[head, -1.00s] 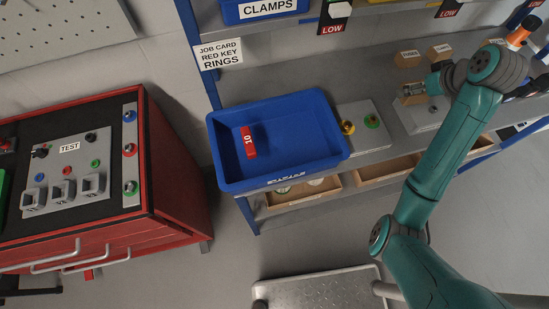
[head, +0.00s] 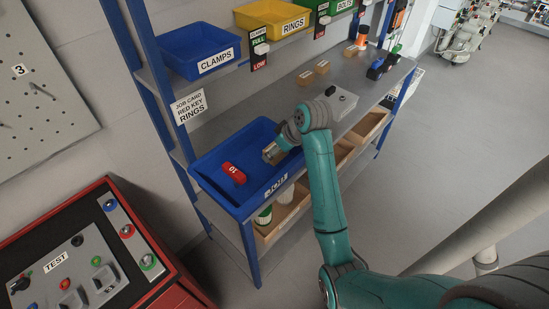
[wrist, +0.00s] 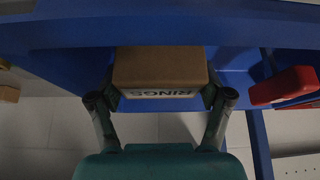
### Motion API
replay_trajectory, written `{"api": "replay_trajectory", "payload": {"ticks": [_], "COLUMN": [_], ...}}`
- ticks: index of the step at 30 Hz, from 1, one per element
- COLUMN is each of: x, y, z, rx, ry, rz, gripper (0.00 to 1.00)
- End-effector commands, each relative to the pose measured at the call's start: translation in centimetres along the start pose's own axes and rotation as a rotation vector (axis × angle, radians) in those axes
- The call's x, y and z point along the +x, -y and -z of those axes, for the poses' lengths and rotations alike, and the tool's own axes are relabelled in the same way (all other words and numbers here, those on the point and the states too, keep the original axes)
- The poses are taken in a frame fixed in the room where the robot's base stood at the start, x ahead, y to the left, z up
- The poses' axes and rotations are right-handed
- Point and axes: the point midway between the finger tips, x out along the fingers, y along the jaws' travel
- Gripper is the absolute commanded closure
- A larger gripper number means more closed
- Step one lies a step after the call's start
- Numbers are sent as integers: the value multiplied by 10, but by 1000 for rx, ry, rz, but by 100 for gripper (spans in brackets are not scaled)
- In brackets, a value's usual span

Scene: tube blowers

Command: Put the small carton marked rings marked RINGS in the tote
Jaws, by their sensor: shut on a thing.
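The small brown carton marked RINGS (wrist: 160,75) is between the fingers of my gripper (wrist: 160,100) in the wrist view, its lettering on the side facing my gripper. My gripper is shut on it. In the head view my gripper (head: 274,153) is at the right part of the blue tote (head: 205,165), and the carton there is small and mostly hidden by my gripper. The tote stands on the shelf and also fills the back of the wrist view. I cannot tell whether the carton touches the tote.
A red tag or block (head: 234,173) lies in the tote; it also shows in the wrist view (wrist: 287,85). Two small cartons (head: 314,73) stand farther along the shelf. A grey control box (head: 338,102) is right of my gripper. A sign (head: 188,107) hangs on the left post.

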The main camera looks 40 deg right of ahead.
Motion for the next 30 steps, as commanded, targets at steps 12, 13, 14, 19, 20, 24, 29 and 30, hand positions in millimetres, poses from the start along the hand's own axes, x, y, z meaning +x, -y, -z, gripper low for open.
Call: {"api": "replay_trajectory", "payload": {"ticks": [12,13,14,19,20,24,29,30], "x": [33,33,33,33,34,35,35,35], "y": [0,0,0,0,0,0,0,0], "z": [-19,-19,-19,-19,-19,-20,-20,-20], "rx": [0,0,0,0,0,0,0,0], "ry": [0,0,-1,0,0,0,0,0], "rz": [-1,-1,-1,-1,-1,-1,-1,-1], "gripper": [58,58,58,58,58,11,11,11]}}
